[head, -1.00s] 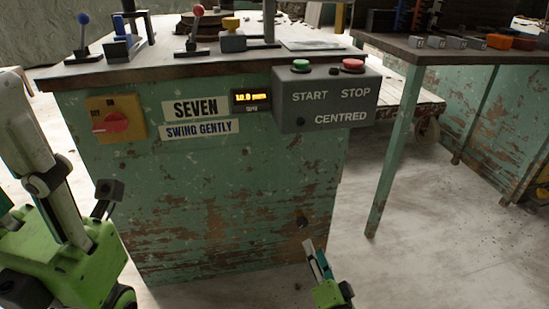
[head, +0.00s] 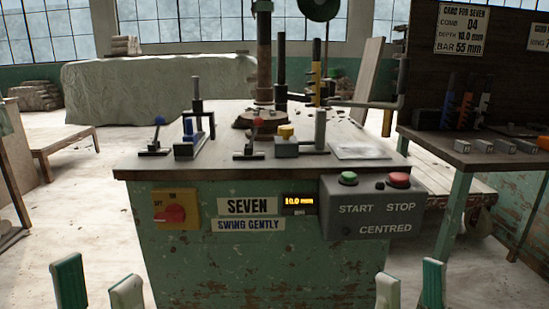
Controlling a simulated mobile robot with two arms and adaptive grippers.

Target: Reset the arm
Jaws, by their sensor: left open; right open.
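The green bench machine (head: 270,275) stands ahead, labelled SEVEN and SWING GENTLY. On its top, a dark horizontal arm (head: 362,104) reaches right from near the central column (head: 264,60) and ends in an upright handle (head: 401,85). A grey box (head: 372,210) on the front has a green START button (head: 348,178), a red STOP button (head: 399,180) and the word CENTRED. My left gripper (head: 98,288) is open and empty at the lower left. My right gripper (head: 411,288) is open and empty at the lower right. Only their fingertips show, apart from the machine in the picture.
Levers and blocks (head: 195,130) crowd the machine top. A second table (head: 470,158) with several grey blocks stands right, under a board.

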